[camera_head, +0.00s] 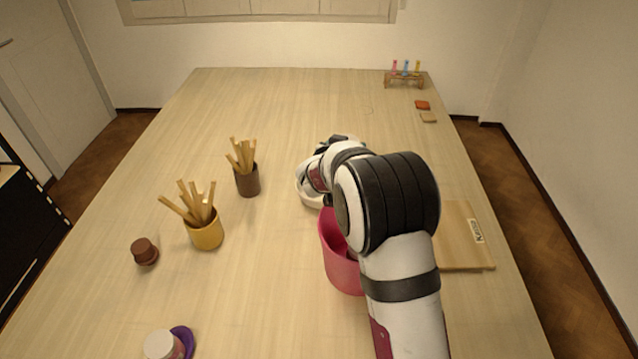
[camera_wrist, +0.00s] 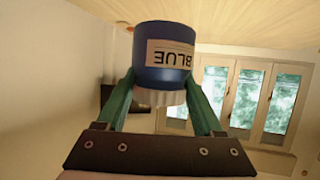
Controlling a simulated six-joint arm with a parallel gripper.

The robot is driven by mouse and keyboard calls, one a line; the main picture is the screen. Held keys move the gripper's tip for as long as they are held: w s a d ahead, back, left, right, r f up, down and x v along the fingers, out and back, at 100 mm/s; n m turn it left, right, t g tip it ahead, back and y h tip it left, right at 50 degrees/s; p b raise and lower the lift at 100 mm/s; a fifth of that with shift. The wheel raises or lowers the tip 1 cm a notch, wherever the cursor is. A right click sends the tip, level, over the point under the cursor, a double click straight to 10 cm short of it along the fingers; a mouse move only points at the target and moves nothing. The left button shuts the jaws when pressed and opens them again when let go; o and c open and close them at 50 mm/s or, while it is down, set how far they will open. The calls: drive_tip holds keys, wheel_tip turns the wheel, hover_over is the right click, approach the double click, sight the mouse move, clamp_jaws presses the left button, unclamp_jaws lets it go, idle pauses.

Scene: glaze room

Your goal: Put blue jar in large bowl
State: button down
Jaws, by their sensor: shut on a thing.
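The blue jar (camera_wrist: 160,62), with a ribbed white lid and a label reading BLUE, is held between the green fingers of my gripper (camera_wrist: 160,82). In the wrist view the jar appears upside down, lid toward the palm. In the head view my arm hides the jar and the fingertips. A pale round rim (camera_head: 309,199), perhaps of a bowl, shows under my wrist, mostly hidden. I cannot tell whether it is the large bowl or how high the jar is above it.
A pink container (camera_head: 341,268) stands beside my forearm. A yellow pot (camera_head: 207,236) and a brown pot (camera_head: 247,180) hold wooden sticks. A small brown object (camera_head: 145,252), a white-topped jar (camera_head: 163,345), a wooden board (camera_head: 462,240) and a vial rack (camera_head: 404,81) also sit on the table.

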drive_tip(key=s+d+m+h, duration=0.1)
drive_tip(key=d+m+h, duration=0.1)
drive_tip(key=d, duration=0.2)
drive_tip(key=w+a+f, duration=0.3)
drive_tip(key=a+f, duration=0.7)
drive_tip(key=f, duration=0.1)
drive_tip(key=shift+w+g, duration=0.35)
drive_tip(key=shift+g, duration=0.05)
drive_tip(key=shift+f, duration=0.6)
drive_tip(key=shift+c, duration=0.2)
unclamp_jaws()
